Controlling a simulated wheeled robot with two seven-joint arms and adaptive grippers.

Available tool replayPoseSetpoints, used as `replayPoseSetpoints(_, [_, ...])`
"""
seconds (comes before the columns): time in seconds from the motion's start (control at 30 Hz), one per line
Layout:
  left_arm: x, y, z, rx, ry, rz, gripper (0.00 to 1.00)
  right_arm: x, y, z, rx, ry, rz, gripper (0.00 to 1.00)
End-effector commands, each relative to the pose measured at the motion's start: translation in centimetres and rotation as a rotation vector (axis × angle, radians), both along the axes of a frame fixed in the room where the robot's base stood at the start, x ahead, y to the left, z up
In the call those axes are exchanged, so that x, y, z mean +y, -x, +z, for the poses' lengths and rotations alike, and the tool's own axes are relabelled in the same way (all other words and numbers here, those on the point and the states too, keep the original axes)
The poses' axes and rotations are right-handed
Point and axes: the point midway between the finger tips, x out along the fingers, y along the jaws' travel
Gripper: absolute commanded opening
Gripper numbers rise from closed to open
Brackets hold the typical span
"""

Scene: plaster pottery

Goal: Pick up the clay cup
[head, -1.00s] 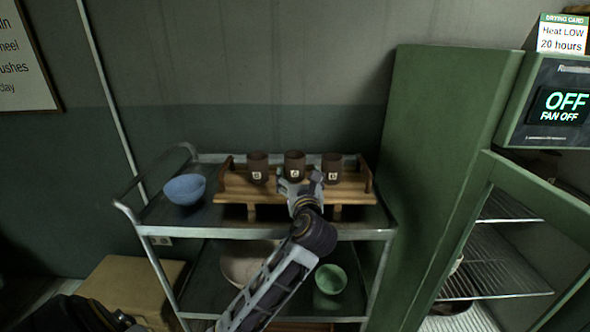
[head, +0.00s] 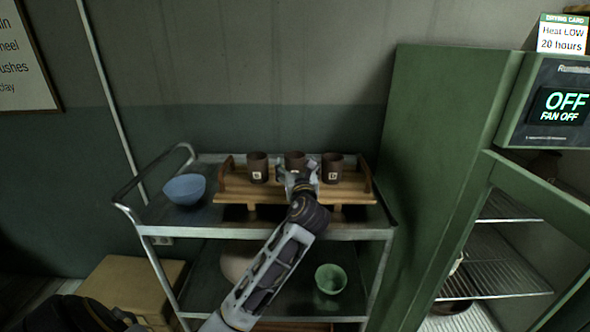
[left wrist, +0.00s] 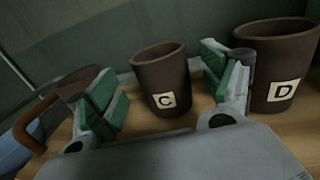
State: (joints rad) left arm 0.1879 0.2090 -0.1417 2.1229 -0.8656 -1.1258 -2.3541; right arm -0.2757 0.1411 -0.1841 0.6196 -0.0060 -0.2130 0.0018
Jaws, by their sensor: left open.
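Three dark brown clay cups stand upright in a row on a wooden tray (head: 240,190) on the cart's top shelf. The middle cup (head: 294,158), labelled C, also shows in the left wrist view (left wrist: 161,80). The right cup (head: 332,168), labelled D, shows at the right there (left wrist: 277,65). The left cup (head: 258,168) is partly hidden behind a finger in the wrist view. My left gripper (head: 298,177) is open in front of the middle cup, its green-padded fingers (left wrist: 160,78) to either side of cup C.
A blue bowl (head: 184,190) stands left of the tray. A green bowl (head: 330,279) and a partly hidden pale vessel (head: 237,264) are on the lower shelf. A green cabinet (head: 440,150) stands close on the right. A cardboard box (head: 125,285) is at lower left.

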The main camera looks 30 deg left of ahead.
Motion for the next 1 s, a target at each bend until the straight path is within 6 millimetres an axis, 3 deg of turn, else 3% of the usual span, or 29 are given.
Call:
replayPoseSetpoints(0.43, [2.6,-3.4,-0.3,0.001,-0.001,0.001,0.81,-0.3,0.1,0.0,0.001,0.004,0.001,0.4])
replayPoseSetpoints(1.0, [2.9,-3.7,-0.3,0.0,0.0,0.0,0.81,-0.6,0.1,0.0,0.002,0.007,0.002,0.4])
